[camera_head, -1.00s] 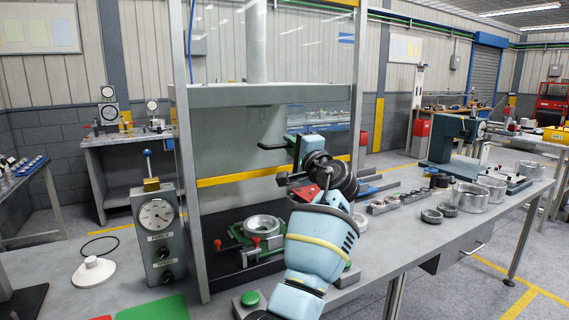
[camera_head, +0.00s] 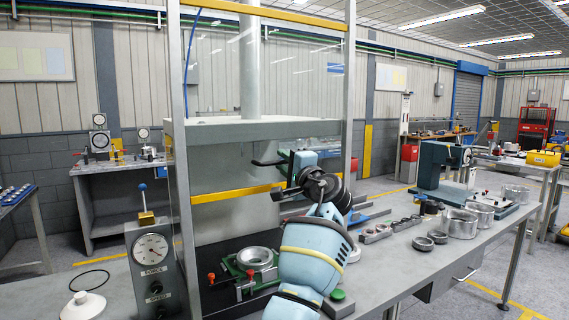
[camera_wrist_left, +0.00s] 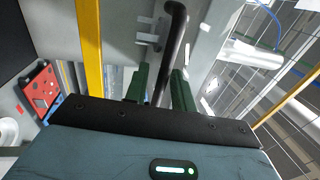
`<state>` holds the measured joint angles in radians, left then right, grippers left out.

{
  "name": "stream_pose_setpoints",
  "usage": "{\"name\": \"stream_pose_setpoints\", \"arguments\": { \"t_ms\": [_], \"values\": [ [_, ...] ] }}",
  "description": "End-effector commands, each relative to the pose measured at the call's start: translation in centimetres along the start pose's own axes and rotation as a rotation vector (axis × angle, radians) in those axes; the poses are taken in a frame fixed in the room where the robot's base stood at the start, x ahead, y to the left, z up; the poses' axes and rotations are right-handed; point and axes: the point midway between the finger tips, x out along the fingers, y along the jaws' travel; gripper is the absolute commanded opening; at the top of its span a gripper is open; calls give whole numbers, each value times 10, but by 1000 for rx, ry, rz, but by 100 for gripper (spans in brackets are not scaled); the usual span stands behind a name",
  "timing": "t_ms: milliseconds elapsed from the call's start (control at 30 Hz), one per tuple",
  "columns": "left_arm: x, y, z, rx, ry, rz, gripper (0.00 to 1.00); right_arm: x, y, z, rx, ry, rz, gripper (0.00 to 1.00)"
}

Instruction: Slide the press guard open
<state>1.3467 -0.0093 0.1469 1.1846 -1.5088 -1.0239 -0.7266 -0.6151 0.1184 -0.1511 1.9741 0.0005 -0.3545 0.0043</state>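The press guard is a clear panel with a yellow lower bar (camera_head: 238,193), between the press's grey posts. It is partly raised, and the space under its bar is open. Its dark bent handle (camera_wrist_left: 178,35) shows in the wrist view and runs down between the green fingers of my left gripper (camera_wrist_left: 160,85). The fingers lie on either side of the handle and appear shut on it. In the head view my left gripper (camera_head: 288,162) is at the front of the guard, partly hidden by my own arm. My right gripper is not in view.
A green fixture (camera_head: 233,268) with a metal ring (camera_head: 257,257) and red-tipped clamps stands under the guard. Several metal rings (camera_head: 461,222) lie on the bench to the right.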

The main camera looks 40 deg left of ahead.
Motion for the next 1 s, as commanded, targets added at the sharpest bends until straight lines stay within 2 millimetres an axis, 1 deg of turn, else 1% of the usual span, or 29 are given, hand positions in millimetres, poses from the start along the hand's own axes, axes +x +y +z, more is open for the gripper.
{"name": "stream_pose_setpoints", "arguments": {
  "t_ms": [167,267,367,600,700,833,1000],
  "values": [
    [-1,0,0,0,1,0,26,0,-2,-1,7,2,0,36],
    [-8,1,-1,1,2,0,26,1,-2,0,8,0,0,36],
    [-20,2,-1,-1,3,0,26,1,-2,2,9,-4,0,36],
    [-58,3,-1,1,2,2,26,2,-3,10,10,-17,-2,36],
    [-69,2,-1,1,2,0,26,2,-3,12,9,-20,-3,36],
    [-77,1,0,1,0,1,26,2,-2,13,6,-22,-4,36],
    [-78,0,0,0,-1,0,26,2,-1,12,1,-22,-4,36]
  ]
}}
